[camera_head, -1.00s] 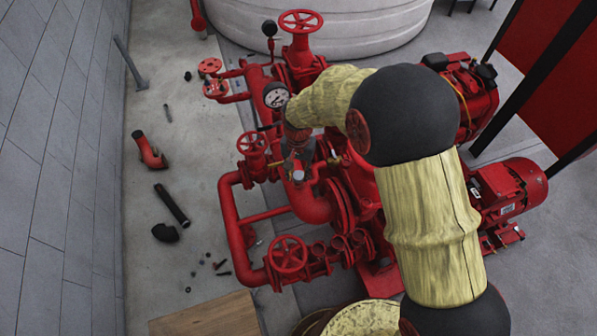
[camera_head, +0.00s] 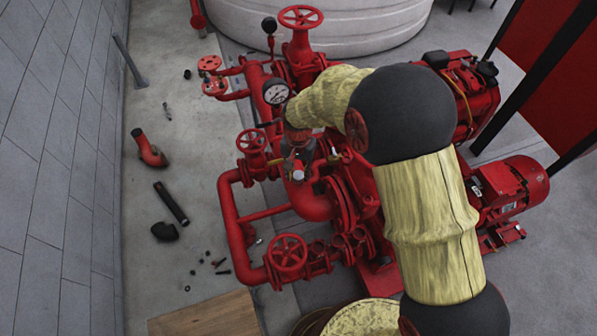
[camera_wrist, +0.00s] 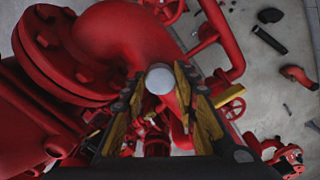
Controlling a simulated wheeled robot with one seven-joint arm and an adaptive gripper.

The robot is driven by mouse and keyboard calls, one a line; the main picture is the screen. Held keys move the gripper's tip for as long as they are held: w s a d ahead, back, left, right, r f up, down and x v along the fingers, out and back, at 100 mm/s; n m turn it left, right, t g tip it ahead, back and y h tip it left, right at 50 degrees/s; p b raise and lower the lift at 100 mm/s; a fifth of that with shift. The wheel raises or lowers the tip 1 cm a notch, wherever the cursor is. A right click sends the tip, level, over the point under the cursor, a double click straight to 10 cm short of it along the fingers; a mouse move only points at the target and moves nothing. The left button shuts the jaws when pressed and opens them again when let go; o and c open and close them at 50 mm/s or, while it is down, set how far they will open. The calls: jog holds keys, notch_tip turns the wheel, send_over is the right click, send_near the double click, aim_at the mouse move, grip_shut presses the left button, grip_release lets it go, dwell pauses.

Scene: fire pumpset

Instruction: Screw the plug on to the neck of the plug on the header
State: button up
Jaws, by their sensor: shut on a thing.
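In the wrist view, a pale silvery round-topped plug (camera_wrist: 160,80) sits between the fingertips of my gripper (camera_wrist: 159,78). The fingers are dark with tan inner pads and are shut on the plug. In the head view, my gripper (camera_head: 303,158) is among the red pipes of the pumpset, with the pale plug (camera_head: 298,175) at its lower end. The neck on the header is hidden under the plug and fingers, and I cannot tell how the plug's threads sit on it.
A large red elbow pipe (camera_wrist: 125,45) with a flange is close beside my fingers. A pressure gauge (camera_head: 276,93) and a red handwheel (camera_head: 251,142) stand nearby. Loose pipe pieces, including a black pipe (camera_head: 171,203), lie on the floor at left.

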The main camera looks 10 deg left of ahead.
jog(key=m, duration=0.4)
jog(key=shift+m+b, duration=0.3)
jog(key=shift+b, duration=0.05)
jog(key=shift+m, duration=0.4)
jog(key=m, duration=0.3)
jog(key=shift+m+b, duration=0.35)
jog(key=shift+m, duration=0.05)
jog(key=shift+f, duration=0.1)
jog(key=shift+m, duration=0.9)
jog(key=shift+d+m+b, duration=0.1)
jog(key=shift+m+b, duration=0.2)
jog(key=shift+m, duration=1.1)
jog(key=shift+s+f, duration=0.1)
